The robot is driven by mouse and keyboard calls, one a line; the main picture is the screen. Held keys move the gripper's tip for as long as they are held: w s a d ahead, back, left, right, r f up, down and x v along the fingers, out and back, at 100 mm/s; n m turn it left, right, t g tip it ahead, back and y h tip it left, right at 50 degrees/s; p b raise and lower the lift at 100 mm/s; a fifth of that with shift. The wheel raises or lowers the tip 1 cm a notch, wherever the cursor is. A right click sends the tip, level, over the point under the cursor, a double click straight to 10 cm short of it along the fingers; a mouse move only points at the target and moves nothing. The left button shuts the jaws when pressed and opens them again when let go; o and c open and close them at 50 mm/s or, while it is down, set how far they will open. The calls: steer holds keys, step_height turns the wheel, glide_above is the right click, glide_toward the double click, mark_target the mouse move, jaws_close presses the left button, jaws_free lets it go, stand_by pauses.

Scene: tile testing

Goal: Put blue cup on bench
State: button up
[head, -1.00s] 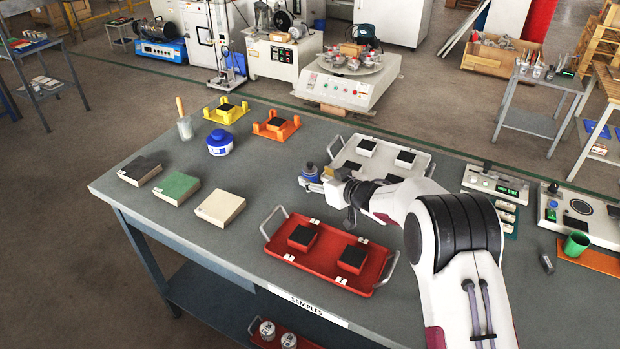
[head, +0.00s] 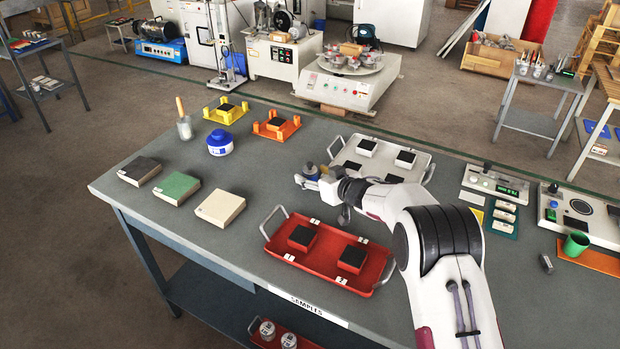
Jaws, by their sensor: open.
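My gripper (head: 308,184) is open near the middle of the bench (head: 262,182), just left of the white tray. A small dark grey-blue knob-like thing (head: 310,169) shows right at its fingers. It is too small to tell what it is, or whether the fingers touch it. A green cup (head: 575,244) is at the far right, on an orange mat.
A red tray (head: 328,268) with two dark-topped blocks lies in front of my gripper. A white tray (head: 425,162) is behind my wrist. Bare bench lies between.

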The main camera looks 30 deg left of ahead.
steer(key=shift+x, duration=1.2)
steer(key=c, duration=1.4)
steer(key=shift+c, duration=0.2)
steer(key=shift+r, duration=0.2)
steer(key=shift+r, duration=4.85)
steer(key=shift+a+r, duration=0.1)
steer(key=shift+s+n+g+y, duration=0.1)
steer(key=shift+n+g+y, duration=0.2)
